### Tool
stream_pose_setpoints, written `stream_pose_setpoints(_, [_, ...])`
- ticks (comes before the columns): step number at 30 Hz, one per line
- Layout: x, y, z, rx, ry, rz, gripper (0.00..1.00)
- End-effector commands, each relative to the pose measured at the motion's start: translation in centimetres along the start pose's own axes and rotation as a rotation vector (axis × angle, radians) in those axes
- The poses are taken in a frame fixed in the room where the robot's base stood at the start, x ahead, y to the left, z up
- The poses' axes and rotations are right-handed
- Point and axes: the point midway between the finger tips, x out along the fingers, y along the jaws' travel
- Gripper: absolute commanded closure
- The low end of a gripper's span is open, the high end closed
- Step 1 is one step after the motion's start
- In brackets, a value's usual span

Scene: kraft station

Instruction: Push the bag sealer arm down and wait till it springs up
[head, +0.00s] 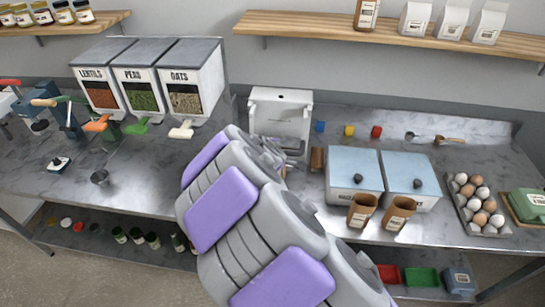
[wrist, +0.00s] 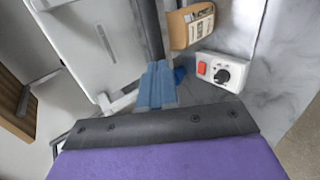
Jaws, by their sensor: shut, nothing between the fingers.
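My gripper (head: 272,156) reaches over the counter in front of the white machine (head: 280,108). In the wrist view its blue fingers (wrist: 156,86) are together and hold nothing. A white box with a red switch and a black knob (wrist: 222,72) lies just right of the fingertips; it looks like part of the bag sealer. A dark bar (wrist: 152,28) runs beyond the fingers, beside a pale panel (wrist: 95,40). Whether the bar is the sealer arm, and whether the fingers touch it, I cannot tell. My arm hides most of the sealer in the head view.
A brown bag (head: 317,159) stands right of my gripper and shows in the wrist view (wrist: 191,26). Blue-lidded bins (head: 353,165), two brown cups and an egg tray (head: 479,205) stand farther right. Labelled dispensers (head: 148,75) stand left. Small coloured cubes lie behind.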

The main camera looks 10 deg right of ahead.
Motion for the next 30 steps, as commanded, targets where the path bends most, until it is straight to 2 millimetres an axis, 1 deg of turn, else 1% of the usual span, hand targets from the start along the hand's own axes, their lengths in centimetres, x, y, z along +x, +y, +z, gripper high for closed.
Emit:
stream_pose_setpoints(1, [0.5,-0.5,0.0,-0.004,0.000,0.026,1.00])
stream_pose_setpoints(9, [1.6,-1.0,0.1,0.000,0.000,0.093,1.00])
stream_pose_setpoints(18, [2.3,-1.2,0.1,0.001,0.000,0.133,1.00])
stream_pose_setpoints(30, [2.5,-1.3,0.3,0.001,-0.002,0.142,1.00])
